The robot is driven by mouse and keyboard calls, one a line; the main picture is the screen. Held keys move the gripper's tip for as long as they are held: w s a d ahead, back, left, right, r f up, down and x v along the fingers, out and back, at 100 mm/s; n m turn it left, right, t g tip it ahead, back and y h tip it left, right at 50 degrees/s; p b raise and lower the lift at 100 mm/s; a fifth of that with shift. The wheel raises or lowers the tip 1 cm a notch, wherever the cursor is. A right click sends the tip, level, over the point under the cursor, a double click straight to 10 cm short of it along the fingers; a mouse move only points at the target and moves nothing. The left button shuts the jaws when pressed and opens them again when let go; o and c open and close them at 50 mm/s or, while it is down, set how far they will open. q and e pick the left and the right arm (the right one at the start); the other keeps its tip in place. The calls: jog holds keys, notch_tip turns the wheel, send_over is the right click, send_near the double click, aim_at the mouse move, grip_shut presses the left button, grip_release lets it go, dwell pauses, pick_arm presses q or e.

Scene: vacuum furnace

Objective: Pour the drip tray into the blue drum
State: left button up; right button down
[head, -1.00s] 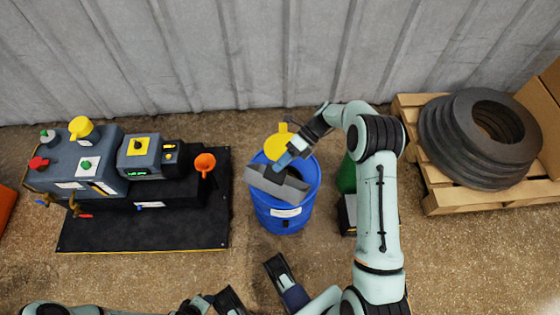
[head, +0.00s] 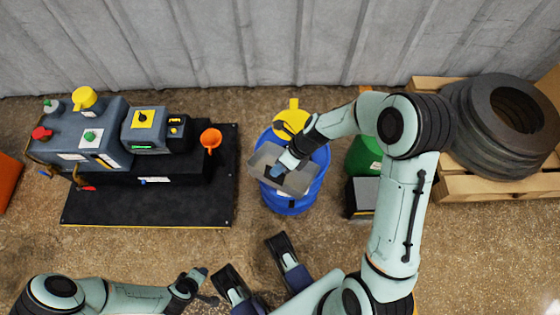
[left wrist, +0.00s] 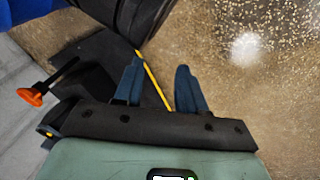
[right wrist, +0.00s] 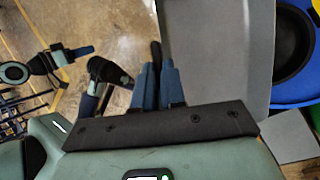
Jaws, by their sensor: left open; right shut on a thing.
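The grey drip tray (head: 264,165) is over the mouth of the blue drum (head: 290,203) in the head view and hides much of the opening. My right gripper (head: 280,170) is shut on the tray's handle; the tray also fills the upper middle of the right wrist view (right wrist: 225,50). The drum's blue top and dark opening show at that view's right edge (right wrist: 307,88). I cannot tell the tray's exact tilt, or whether anything runs out. My left gripper (head: 207,284) is open and empty, low over the floor, left of and in front of the drum.
A green container (head: 363,157) and a pallet with black rings (head: 500,120) are right. Front floor is open.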

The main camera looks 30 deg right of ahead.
jog(key=shift+s+a+f+t+h+b, duration=0.15)
jog(key=shift+s+a+f+h+b, duration=0.1)
jog(key=shift+a+f+h, duration=0.25)
jog(key=shift+s+a+f+t+h+b, duration=0.15)
jog(key=shift+s+a+f+h+b, duration=0.15)
jog(key=shift+f, duration=0.25)
jog(key=f, duration=0.1)
jog(key=a+h, duration=0.1)
jog(key=f+t, duration=0.1)
jog(key=shift+s+a+f+n+h, duration=0.2)
jog(key=shift+s+f+n+h, duration=0.1)
jog(key=shift+f+n, duration=0.1)
jog(key=shift+f+h, duration=0.15)
jog(key=shift+h, duration=0.15)
notch_tip(320, 180, up, 3)
jog(key=p, duration=0.3)
jog(key=shift+w+f, duration=0.1)
jog(key=shift+r, duration=0.25)
pick_arm(q)
jog(key=s+d+r+g+p, duration=0.1)
jog(key=s+d+r+p, duration=0.1)
jog(key=s+r, duration=0.1)
jog(key=shift+s+d+r+h, duration=0.3)
jog(key=shift+s+r+h, duration=0.1)
jog(key=shift+r, duration=0.15)
pick_arm(e)
jog(key=shift+r, duration=0.85)
